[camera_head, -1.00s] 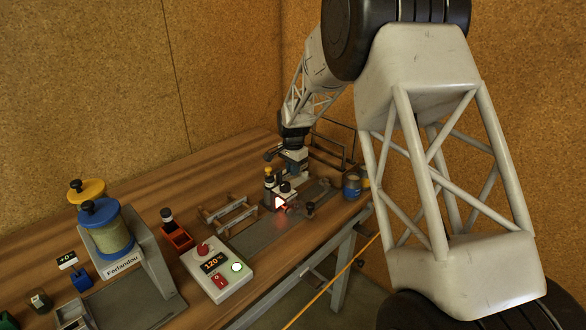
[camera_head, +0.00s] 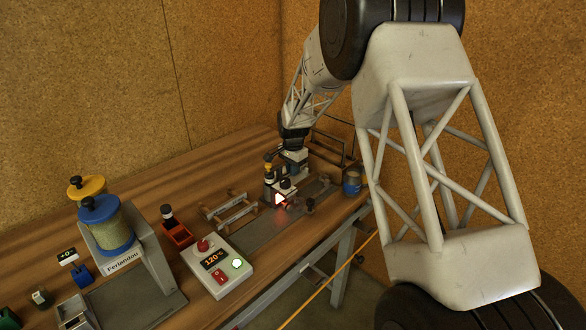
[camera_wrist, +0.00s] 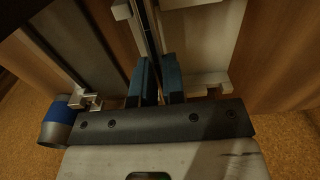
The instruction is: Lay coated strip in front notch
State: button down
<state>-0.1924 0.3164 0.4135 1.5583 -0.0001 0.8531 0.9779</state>
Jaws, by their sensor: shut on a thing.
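My gripper (camera_wrist: 158,80) has its two blue fingers close together on a thin dark strip (camera_wrist: 151,30), which runs away from the fingers toward the top of the wrist view. I take this to be the coated strip; its far end is out of that view. In the head view my gripper (camera_head: 293,158) is at the far right of the bench, just behind a small device with a red glow (camera_head: 280,200). The strip cannot be made out there. I cannot tell any notch for certain; pale blocks (camera_wrist: 205,84) stand beside the fingers in the wrist view.
A small rack with wooden bars (camera_head: 230,210) lies left of the glowing device. A control box reading 120 (camera_head: 217,266) stands nearer. A blue-banded cup (camera_head: 352,182) is near the bench's right edge. A dark upright frame (camera_head: 334,148) is behind. The left rear bench is clear.

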jog(key=c, duration=1.1)
grip_release()
jog(key=shift+f, duration=0.1)
jog(key=shift+r, duration=3.95)
